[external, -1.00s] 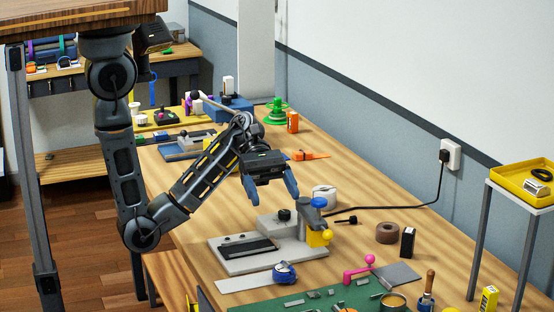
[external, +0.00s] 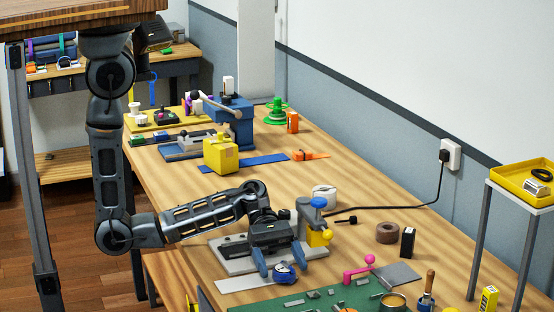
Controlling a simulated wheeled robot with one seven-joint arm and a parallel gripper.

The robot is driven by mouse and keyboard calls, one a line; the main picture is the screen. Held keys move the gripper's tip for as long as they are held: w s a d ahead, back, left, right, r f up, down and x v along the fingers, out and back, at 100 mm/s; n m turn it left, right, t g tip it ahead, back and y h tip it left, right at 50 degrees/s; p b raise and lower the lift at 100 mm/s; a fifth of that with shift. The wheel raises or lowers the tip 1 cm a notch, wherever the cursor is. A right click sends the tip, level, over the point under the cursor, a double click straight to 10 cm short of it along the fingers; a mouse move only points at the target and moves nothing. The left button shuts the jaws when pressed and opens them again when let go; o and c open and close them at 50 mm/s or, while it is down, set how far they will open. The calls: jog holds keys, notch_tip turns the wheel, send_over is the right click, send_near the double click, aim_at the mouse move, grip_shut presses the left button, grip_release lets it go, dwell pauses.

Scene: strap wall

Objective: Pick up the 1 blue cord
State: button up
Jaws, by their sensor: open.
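A thin blue strap (external: 153,90), the only cord-like blue thing I can make out, hangs from the edge of the back shelf at the upper left; I cannot tell whether it is the blue cord. My gripper is far from the strap.
A black power cord (external: 436,195) runs from the wall socket. A green mat (external: 330,300) with small parts lies in front.

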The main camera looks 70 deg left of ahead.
jog(key=shift+x, duration=0.95)
jog(key=c, duration=1.1)
